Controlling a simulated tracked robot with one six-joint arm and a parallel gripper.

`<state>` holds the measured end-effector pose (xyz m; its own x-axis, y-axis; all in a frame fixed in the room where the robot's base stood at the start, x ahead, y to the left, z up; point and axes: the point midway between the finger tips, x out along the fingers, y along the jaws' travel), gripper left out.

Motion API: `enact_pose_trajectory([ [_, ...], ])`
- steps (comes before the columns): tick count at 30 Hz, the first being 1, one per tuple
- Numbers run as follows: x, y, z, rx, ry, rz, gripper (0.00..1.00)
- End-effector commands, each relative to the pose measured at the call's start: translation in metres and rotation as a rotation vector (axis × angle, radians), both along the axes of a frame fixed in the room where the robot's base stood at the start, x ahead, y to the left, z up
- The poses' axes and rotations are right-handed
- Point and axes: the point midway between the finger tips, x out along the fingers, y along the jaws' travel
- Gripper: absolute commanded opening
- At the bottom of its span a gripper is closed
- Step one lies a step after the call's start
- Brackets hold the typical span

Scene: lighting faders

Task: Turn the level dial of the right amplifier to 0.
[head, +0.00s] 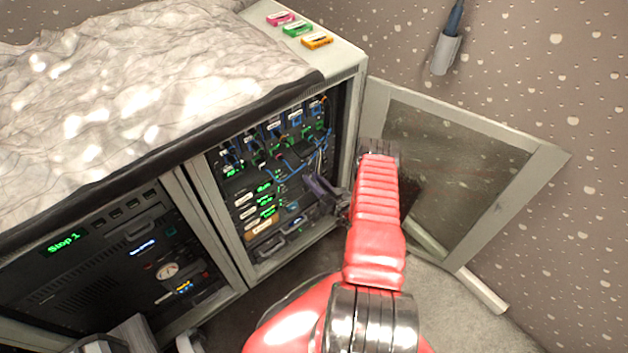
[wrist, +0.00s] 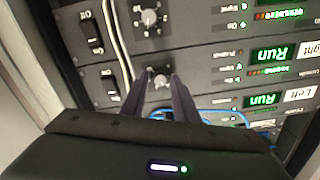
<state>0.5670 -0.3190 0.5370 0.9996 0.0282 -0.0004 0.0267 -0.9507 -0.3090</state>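In the wrist view the right amplifier (wrist: 232,68) has a white label, upside down, reading "Right", beside a green "Run" display (wrist: 268,56). A small grey dial (wrist: 161,80) sits on what looks like the same unit. My gripper (wrist: 160,78) is open, with one dark finger on each side of this dial and gaps visible between. I cannot tell how deep the fingertips reach, nor read the dial's setting. In the head view my gripper (head: 322,188) reaches into the open right rack bay, and the dial cannot be made out there.
Another dial (wrist: 150,17) and power switches (wrist: 108,85) are near the fingers. A pale cable hangs beside the left finger; blue cables (wrist: 215,116) lie to the right. An open glass door (head: 470,170) stands right of the bay. Colored cassettes (head: 298,29) lie on the rack.

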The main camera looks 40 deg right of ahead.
Motion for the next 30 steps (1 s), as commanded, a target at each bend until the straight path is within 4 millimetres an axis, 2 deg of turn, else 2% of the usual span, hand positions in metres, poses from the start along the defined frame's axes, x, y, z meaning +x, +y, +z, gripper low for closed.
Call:
enact_pose_trajectory([
  [2,-0.0002,0.0000,0.0000,0.000,0.000,0.000,0.21],
  [11,-0.0003,-0.0002,-0.0001,0.000,0.000,-0.001,0.00],
  [22,-0.0005,-0.0005,-0.0002,-0.018,0.000,-0.002,0.00],
  [30,-0.0006,-0.0005,-0.0002,-0.118,-0.003,-0.002,0.00],
])
